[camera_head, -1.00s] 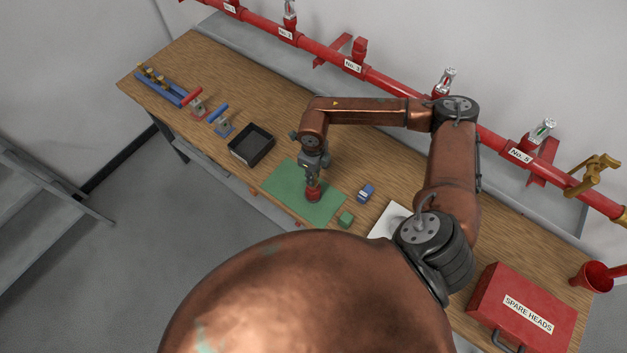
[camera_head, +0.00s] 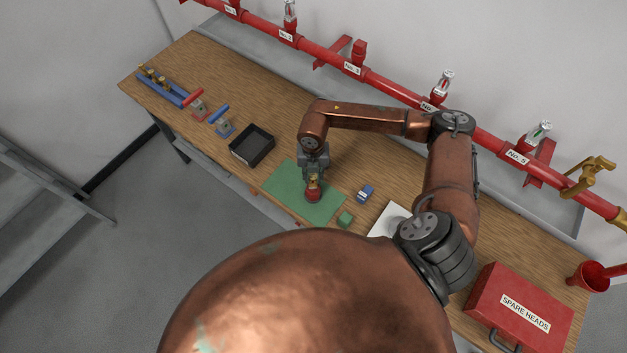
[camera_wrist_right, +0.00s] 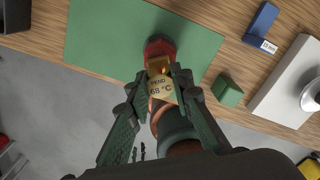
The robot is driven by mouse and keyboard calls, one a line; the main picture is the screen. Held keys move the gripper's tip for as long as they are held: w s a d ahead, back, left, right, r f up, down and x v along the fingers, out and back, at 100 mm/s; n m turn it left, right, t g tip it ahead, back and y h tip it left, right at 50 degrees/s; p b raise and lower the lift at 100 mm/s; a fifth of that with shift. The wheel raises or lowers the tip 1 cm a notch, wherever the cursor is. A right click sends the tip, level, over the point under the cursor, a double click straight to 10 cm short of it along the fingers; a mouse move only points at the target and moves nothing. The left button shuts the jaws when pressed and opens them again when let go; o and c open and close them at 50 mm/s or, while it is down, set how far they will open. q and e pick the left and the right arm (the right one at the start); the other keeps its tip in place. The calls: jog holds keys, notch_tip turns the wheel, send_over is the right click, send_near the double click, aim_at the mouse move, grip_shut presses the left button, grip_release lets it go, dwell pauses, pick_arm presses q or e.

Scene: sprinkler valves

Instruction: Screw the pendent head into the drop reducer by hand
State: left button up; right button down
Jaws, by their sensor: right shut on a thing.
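The red drop reducer (camera_head: 313,196) stands on the green mat (camera_head: 285,182), and it also shows in the right wrist view (camera_wrist_right: 158,46). The brass pendent head (camera_wrist_right: 157,65) is at the reducer's end, with a round tag reading "PEND 68 °C" facing the wrist camera. My right gripper (camera_wrist_right: 160,80) is shut on the pendent head, one finger on each side; in the head view the gripper (camera_head: 313,176) is right above the reducer. How far the threads are engaged cannot be seen. My left gripper is not in view.
A black tray (camera_head: 252,146) stands left of the mat. A green block (camera_head: 345,219) and a blue block (camera_head: 365,193) are to its right, near a white plate (camera_head: 391,222). The red spare heads case (camera_head: 520,308) is at the right. A red pipe (camera_head: 390,83) runs behind the bench.

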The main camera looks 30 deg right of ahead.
jog(key=c, duration=1.6)
grip_release()
notch_tip(320, 180, up, 12)
